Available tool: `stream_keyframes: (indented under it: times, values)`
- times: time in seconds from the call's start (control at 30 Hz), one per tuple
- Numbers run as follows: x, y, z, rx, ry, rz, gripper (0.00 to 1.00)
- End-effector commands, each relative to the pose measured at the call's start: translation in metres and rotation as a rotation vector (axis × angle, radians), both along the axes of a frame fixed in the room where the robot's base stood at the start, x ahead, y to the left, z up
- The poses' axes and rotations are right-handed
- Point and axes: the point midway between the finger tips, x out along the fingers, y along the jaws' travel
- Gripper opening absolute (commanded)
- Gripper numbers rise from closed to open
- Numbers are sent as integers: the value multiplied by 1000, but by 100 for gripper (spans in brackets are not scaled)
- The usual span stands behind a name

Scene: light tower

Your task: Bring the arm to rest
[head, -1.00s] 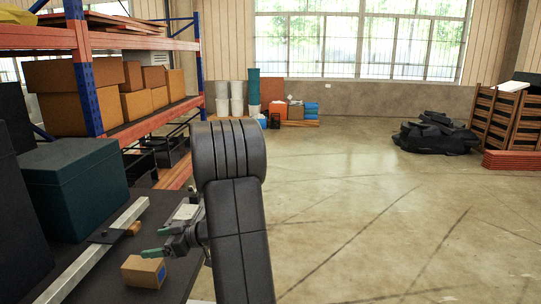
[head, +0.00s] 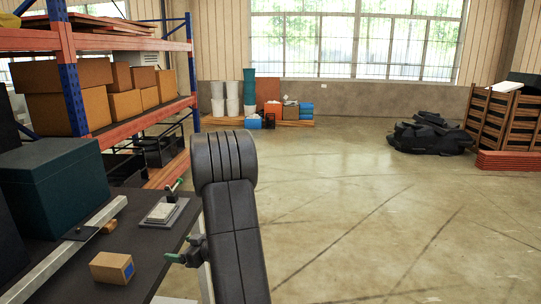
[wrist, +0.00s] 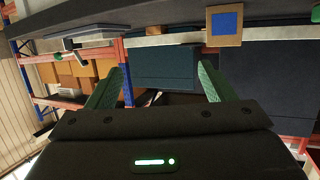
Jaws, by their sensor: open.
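My arm (head: 232,225) rises at the middle of the head view, bent at the top. My gripper (head: 174,258) sits at its left side, at the right edge of the dark table (head: 65,278), with green fingers. In the wrist view, the two green fingers of my gripper (wrist: 158,85) stand wide apart with nothing between them. A small cardboard box with a blue patch (head: 111,267) lies on the table left of the gripper; it also shows at the top of the wrist view (wrist: 224,40), apart from the fingers.
A grey device with a green handle (head: 163,212) sits on the table beyond the gripper. A metal rail (head: 65,255) and a teal box (head: 55,185) are on the left. Shelving (head: 120,133) stands behind. The floor (head: 370,220) to the right is open.

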Motion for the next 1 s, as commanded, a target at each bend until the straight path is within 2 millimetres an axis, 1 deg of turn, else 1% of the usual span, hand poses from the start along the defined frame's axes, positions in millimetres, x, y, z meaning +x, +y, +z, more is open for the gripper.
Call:
stream_keyframes:
  times: [0.03,0.3,0.53,0.73,1.0]
  values:
    - [2,-4,-6,0,5,-23,76]
    - [14,-28,-32,-1,3,-157,76]
    - [19,-45,-50,1,2,-246,76]
    - [21,-52,-57,0,0,-281,76]
    - [21,-53,-57,0,1,-286,76]
